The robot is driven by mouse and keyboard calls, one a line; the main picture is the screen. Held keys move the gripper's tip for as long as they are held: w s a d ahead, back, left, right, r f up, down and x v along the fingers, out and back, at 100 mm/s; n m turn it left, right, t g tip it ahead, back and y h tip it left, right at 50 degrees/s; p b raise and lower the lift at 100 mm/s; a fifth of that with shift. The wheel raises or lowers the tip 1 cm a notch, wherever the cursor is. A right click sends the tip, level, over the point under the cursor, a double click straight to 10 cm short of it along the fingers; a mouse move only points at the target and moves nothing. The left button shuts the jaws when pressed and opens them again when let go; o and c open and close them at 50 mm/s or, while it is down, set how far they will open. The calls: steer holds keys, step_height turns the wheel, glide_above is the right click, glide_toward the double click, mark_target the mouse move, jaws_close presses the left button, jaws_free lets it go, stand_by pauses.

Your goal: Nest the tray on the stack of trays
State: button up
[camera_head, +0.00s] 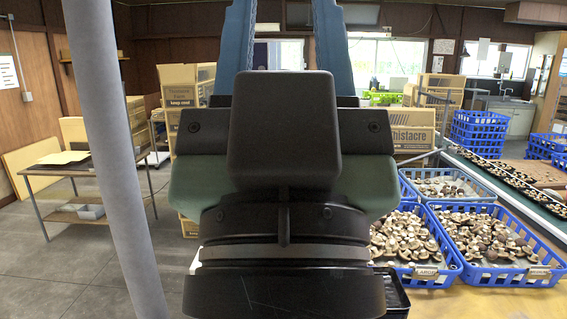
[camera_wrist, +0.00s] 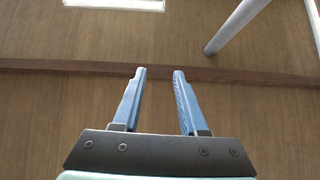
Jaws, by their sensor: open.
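My gripper (camera_head: 285,14) points up in front of the head camera, its two blue fingers apart with nothing between them. In the wrist view my gripper (camera_wrist: 160,72) is also open and empty, against the wooden ceiling. A dark tray-like container (camera_head: 398,296) shows at the lower right edge of my wrist, mostly hidden behind it. I cannot tell whether it is a single tray or a stack. My gripper is well above it and not touching it. The wrist view shows no tray.
Blue crates of mushrooms (camera_head: 455,272) stand on the right, beside a conveyor (camera_head: 515,192). Stacked blue crates (camera_head: 478,131) are farther back. Cardboard boxes (camera_head: 408,138) stand behind my arm. A table (camera_head: 60,171) is at left, with open floor in front. A grey pole (camera_head: 110,130) crosses the left side.

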steer(key=shift+c, duration=1)
